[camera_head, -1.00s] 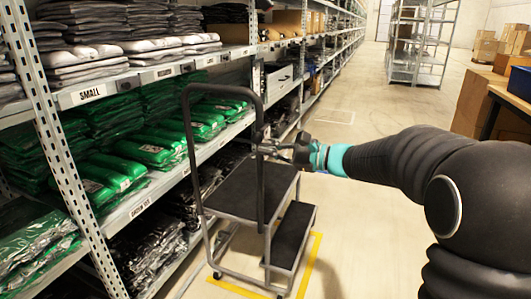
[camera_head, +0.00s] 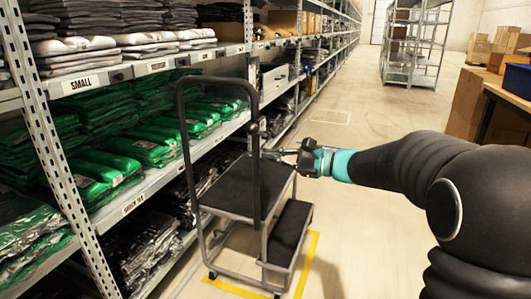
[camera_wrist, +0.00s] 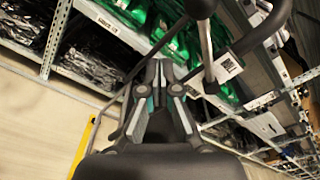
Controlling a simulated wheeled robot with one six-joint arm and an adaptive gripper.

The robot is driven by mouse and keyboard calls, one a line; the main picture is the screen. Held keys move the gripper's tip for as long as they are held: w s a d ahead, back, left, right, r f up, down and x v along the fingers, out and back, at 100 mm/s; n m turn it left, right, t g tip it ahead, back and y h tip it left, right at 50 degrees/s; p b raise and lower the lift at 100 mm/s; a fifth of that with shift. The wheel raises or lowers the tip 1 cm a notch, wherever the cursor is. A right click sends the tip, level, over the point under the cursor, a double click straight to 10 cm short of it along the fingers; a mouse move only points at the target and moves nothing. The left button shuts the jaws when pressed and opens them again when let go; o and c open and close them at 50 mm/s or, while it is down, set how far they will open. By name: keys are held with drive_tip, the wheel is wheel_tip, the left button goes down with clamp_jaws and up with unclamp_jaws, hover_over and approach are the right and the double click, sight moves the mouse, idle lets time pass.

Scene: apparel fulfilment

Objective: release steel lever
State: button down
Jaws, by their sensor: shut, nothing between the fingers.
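The steel lever (camera_wrist: 207,50) shows in the wrist view as a short bright rod with a black knob (camera_wrist: 200,8) on top. It sits on the dark tubular handle (camera_wrist: 262,32) of a step cart. In the head view the cart's handle frame (camera_head: 181,125) stands upright, and the lever is too small to make out clearly on its right post. My gripper (camera_head: 268,153) is beside that post. In the wrist view my gripper (camera_wrist: 160,66) is shut and empty, its fingertips together to the left of the lever and apart from it in the picture.
The step cart (camera_head: 240,188) has black treads and stands by yellow floor tape (camera_head: 312,262). Shelving with green bagged garments (camera_head: 98,170) runs along the left. A bench with a blue bin (camera_head: 519,82) is at right. The aisle floor (camera_head: 350,105) beyond is clear.

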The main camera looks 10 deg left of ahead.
drive_tip(key=v, duration=0.9)
drive_tip(key=shift+d+r, duration=0.25)
drive_tip(key=shift+r, duration=0.1)
drive_tip(key=shift+w, duration=0.2)
drive_tip(key=s+d+f+n+g+h, duration=0.4)
drive_tip(key=s+f+h, duration=0.5)
drive_tip(key=s+f, duration=0.45)
drive_tip(key=s+d+r+n+t+h, duration=0.1)
drive_tip(key=s+d+n+h, duration=0.3)
drive_tip(key=s, duration=0.4)
drive_tip(key=s+d+r+n+t+h+p, duration=0.1)
drive_tip(key=s+d+n+t+h, duration=0.2)
drive_tip(key=s, duration=0.5)
drive_tip(key=shift+s+d+r+n+t+h, duration=0.35)
drive_tip(key=shift+d+n, duration=0.45)
drive_tip(key=shift+d, duration=0.55)
